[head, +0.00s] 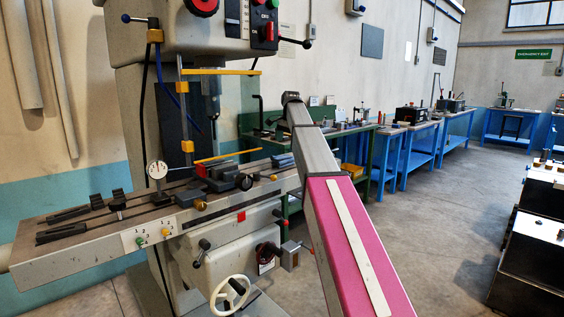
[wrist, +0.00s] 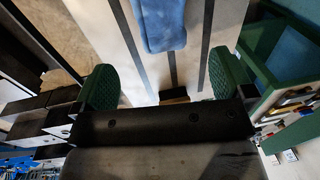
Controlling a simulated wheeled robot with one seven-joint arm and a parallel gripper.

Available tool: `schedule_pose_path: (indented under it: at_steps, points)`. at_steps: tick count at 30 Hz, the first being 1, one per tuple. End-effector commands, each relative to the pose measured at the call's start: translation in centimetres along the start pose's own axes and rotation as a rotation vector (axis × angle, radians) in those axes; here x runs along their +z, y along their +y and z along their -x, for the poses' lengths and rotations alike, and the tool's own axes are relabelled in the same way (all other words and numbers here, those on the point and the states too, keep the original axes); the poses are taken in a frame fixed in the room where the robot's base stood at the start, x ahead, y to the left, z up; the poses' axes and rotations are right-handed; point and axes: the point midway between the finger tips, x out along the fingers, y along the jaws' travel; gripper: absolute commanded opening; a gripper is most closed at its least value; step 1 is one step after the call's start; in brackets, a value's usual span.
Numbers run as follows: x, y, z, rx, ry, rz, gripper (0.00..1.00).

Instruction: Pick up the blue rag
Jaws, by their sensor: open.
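The blue rag (wrist: 160,25) lies on a pale grey slotted machine table (wrist: 205,12) at the top centre of the wrist view. Its upper part is cut off by the frame edge. My gripper (wrist: 163,80) is open, with its two green ribbed fingers spread wide at left and right. The rag sits beyond the fingers in the picture, between their lines, and nothing is held. The machine table (head: 95,240) shows there to the left of my arm.
A milling machine (head: 160,90) stands over the table at left. A vise (head: 220,178), a dial gauge (head: 157,171) and dark clamps sit on the table. A green bench (head: 355,140) stands behind my arm, with blue benches farther back.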

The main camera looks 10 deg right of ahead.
Motion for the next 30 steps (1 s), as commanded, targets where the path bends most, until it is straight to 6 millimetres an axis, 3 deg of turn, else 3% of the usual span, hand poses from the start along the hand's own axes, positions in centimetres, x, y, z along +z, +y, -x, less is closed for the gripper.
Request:
schedule_pose_path:
  at_steps: [6, 14, 22, 30]
  points:
    - [0.0, 0.0, -3.3, 0.001, 0.0, 0.0, 0.99]
    - [0.0, -0.1, -5.0, 0.0, 0.001, 0.0, 0.99]
    - [-0.1, -0.3, -8.7, 0.0, 0.0, 0.0, 0.99]
    - [-0.1, -0.3, -9.2, -0.001, 0.001, 0.0, 0.99]
